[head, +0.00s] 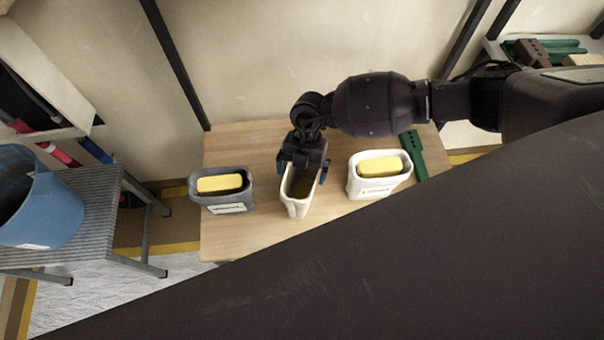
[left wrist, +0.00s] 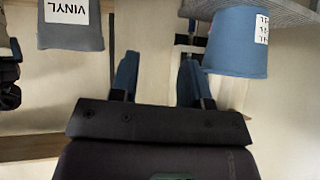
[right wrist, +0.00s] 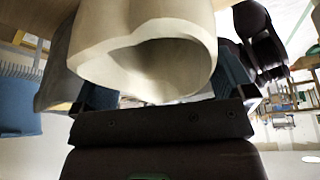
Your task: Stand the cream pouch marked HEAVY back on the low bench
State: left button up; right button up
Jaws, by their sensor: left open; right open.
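The cream pouch (head: 297,205) appears to stand upright, mouth up, on the low wooden bench (head: 255,237), in the middle of a row of three. No HEAVY marking is readable on it. My right gripper (head: 303,170) is over the pouch from behind, its open fingers at either side of the rim. In the right wrist view the pouch's open mouth (right wrist: 160,68) fills the space before the fingers; whether they touch it I cannot tell. My left gripper (left wrist: 155,82) is open and empty in the left wrist view, and is not visible in the head view.
A grey VINYL pouch (head: 232,201) with a yellow block stands left of the cream pouch. A white pouch (head: 356,185) with a yellow block stands right. A green tool (head: 413,153) lies at the bench's right. A blue bucket (head: 45,205) stands on a ribbed stool (head: 90,215).

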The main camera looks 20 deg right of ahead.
jog(key=p+v, duration=0.2)
jog(key=v, duration=0.7)
jog(key=s+a+r+m+t+y, duration=0.3)
jog(key=s+a+r+y, duration=0.1)
jog(key=a+y, duration=0.4)
jog(key=s+a+r+m+t+y, duration=0.3)
jog(key=s+a+r+t+y, duration=0.15)
jog(key=a+y, duration=0.3)
jog(key=d+f+m+t+h, duration=0.3)
jog(key=d+m+t+h, duration=0.7)
jog(key=d+m+t, duration=0.3)
jog(key=s+d+f+m+g+h, duration=0.6)
jog(key=s+d+f+m+h, duration=0.1)
jog(key=s+d, duration=0.5)
jog(key=shift+s+d+f+m+h, duration=0.2)
jog(key=shift+s+f+m+h, duration=0.2)
jog(key=shift+s+f+h, duration=0.15)
